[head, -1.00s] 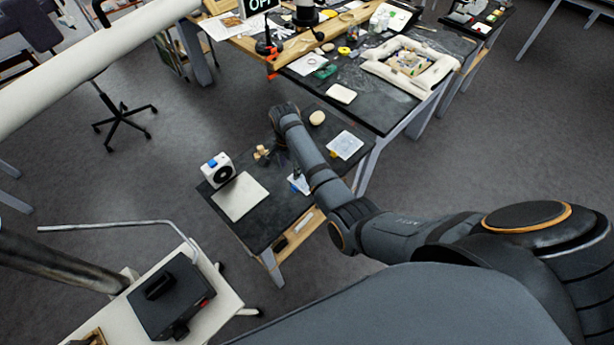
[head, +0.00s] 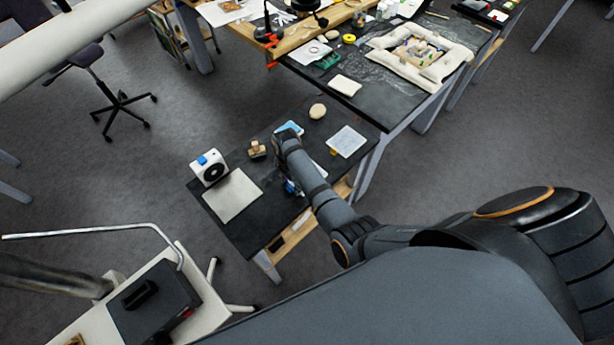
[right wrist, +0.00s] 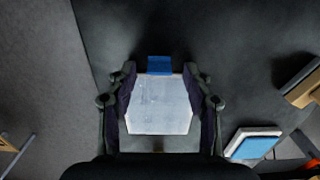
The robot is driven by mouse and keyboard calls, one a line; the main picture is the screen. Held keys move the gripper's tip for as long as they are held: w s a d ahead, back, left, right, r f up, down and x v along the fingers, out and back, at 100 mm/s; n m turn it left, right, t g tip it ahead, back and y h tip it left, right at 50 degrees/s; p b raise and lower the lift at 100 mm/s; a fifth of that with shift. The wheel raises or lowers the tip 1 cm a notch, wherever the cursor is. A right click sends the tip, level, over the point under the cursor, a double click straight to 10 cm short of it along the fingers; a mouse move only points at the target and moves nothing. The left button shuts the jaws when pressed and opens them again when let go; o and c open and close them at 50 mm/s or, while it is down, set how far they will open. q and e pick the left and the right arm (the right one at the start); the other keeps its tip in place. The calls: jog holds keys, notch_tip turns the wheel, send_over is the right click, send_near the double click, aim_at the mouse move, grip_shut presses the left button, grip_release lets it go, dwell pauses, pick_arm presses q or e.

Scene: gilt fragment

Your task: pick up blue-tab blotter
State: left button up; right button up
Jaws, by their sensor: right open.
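The blue-tab blotter shows in the right wrist view as a pale, mottled pad (right wrist: 158,105) with a blue tab (right wrist: 159,65) at its far end. My right gripper (right wrist: 160,78) is open, with one finger along each side of the pad in that view. I cannot tell whether the fingers touch it or how high they are above it. In the head view my right gripper (head: 291,175) is over the low dark table, and my arm hides much of the blotter; its blue tab (head: 290,187) shows beside the gripper. My left gripper is not in view.
A cluttered bench stands behind.

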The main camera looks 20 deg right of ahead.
jog(key=shift+s+a+r, duration=0.1)
jog(key=shift+a+r, duration=0.05)
jog(key=shift+r, duration=0.05)
jog(key=shift+s+a+r, duration=0.2)
jog(key=shift+a, duration=0.15)
jog(key=c, duration=0.5)
jog(key=shift+c, duration=1.1)
jog(key=shift+w+d+f, duration=0.1)
jog(key=shift+c, duration=1.2)
jog(key=shift+d, duration=0.1)
jog(key=shift+r, duration=0.4)
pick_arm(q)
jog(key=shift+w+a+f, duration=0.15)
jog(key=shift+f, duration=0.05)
pick_arm(e)
jog(key=s+d+r, duration=0.5)
jog(key=s+r, duration=0.7)
jog(key=s, duration=0.1)
jog(key=shift+d, duration=0.15)
